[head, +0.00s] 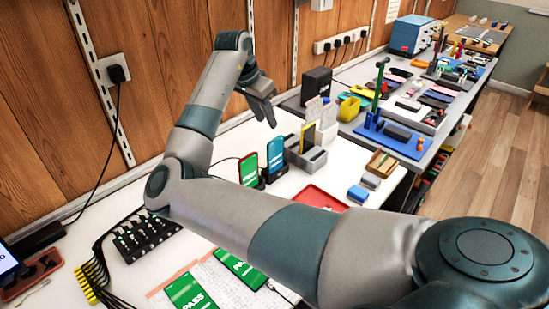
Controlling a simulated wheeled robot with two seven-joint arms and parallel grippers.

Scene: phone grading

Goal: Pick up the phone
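A phone with a green screen (248,170) and a phone with a blue screen (275,154) stand upright in dark holders on the white table. Two more phones lie flat near the front, a green "PASS" phone (190,292) and another green-screened phone (240,270), the second partly hidden by my arm. My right gripper (266,116) hangs in the air, fingers down, near the wall and above the standing phones in the picture. It appears apart from them. Its fingers overlap in this view, so its opening cannot be told. My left gripper is out of view.
My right arm crosses the table and hides part of it. A black multi-port hub (146,236) with cables stands at left. A grey holder (305,155), a red tray (318,198) and small blue and grey blocks (358,194) stand at right. A cluttered grey bench lies beyond.

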